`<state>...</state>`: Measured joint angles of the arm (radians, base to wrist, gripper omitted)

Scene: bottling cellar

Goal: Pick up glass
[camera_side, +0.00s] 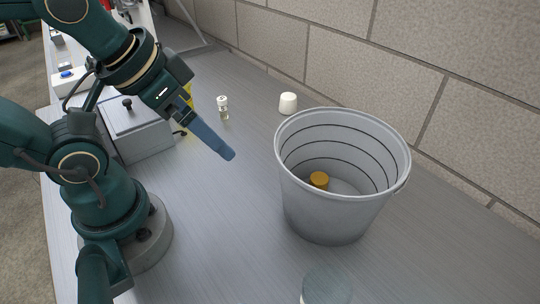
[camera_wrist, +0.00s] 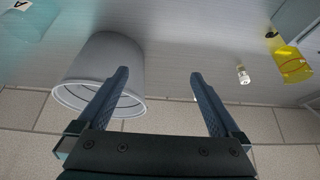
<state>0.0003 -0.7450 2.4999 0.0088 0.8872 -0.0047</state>
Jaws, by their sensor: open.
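A clear glass (camera_side: 327,287) stands at the bottom edge of the side view, in front of the bucket and partly cut off by the frame. What looks like the same glass (camera_wrist: 32,20) is in the top left corner of the wrist view, also cut off. My gripper (camera_side: 230,154) is in the air left of the bucket, pointing down to the right, well apart from the glass. In the wrist view my gripper (camera_wrist: 159,73) has its two fingers wide apart with nothing between them.
A grey bucket (camera_side: 333,215) holding an amber object (camera_side: 319,180) stands right of my gripper. A small capped vial (camera_side: 223,107), a white cup-like object (camera_side: 288,103), a grey box (camera_side: 146,140) and a yellow see-through object (camera_wrist: 290,62) stand about. A block wall (camera_side: 440,60) runs behind.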

